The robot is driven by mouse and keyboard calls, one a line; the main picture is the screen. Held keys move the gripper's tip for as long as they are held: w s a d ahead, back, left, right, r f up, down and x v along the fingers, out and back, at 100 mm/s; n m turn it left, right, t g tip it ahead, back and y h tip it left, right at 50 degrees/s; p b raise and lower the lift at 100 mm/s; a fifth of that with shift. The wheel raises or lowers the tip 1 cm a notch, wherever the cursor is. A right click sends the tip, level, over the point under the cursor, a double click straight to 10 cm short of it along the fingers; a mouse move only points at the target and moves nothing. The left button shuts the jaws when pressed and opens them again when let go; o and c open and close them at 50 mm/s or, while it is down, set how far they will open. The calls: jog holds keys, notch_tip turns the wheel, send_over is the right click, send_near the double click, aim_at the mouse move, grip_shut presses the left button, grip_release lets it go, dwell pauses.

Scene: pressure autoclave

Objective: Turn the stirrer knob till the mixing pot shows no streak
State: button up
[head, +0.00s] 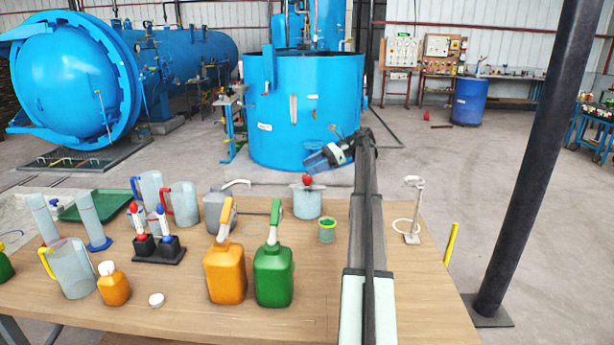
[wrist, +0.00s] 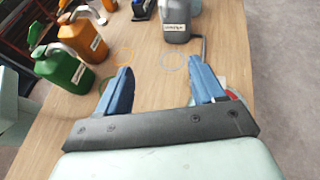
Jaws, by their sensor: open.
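The mixing pot (head: 307,203) is a small pale blue-grey vessel on the table, right of the green jug. A red round knob (head: 308,180) stands on top of it. No streak can be made out at this size. My gripper (head: 313,166) is tilted, above and behind the knob in the head view, apart from it as far as I can tell. In the wrist view the blue fingers of my gripper (wrist: 158,92) are spread wide with only table between them. Something red and pale (wrist: 233,93) is partly hidden behind the right finger; I cannot tell if it is the knob.
An orange jug (head: 225,272) and a green jug (head: 273,275) stand in front left of the pot. A grey jug (head: 214,210) stands behind them. A small green-rimmed cup (head: 327,230) and a white stand (head: 412,215) are to the right.

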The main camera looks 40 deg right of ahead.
jog(key=s+a+f+m+t+h, duration=0.2)
jog(key=s+a+f+m+h, duration=0.1)
jog(key=s+a, duration=0.2)
jog(key=m+t+h, duration=0.5)
jog(key=m+h, duration=0.5)
jog(key=m, duration=0.1)
send_near(307, 176)
jog(key=x, duration=1)
jog(key=shift+f, duration=0.25)
jog(key=c, duration=1)
jog(key=shift+o, duration=0.2)
jog(key=shift+n, duration=0.3)
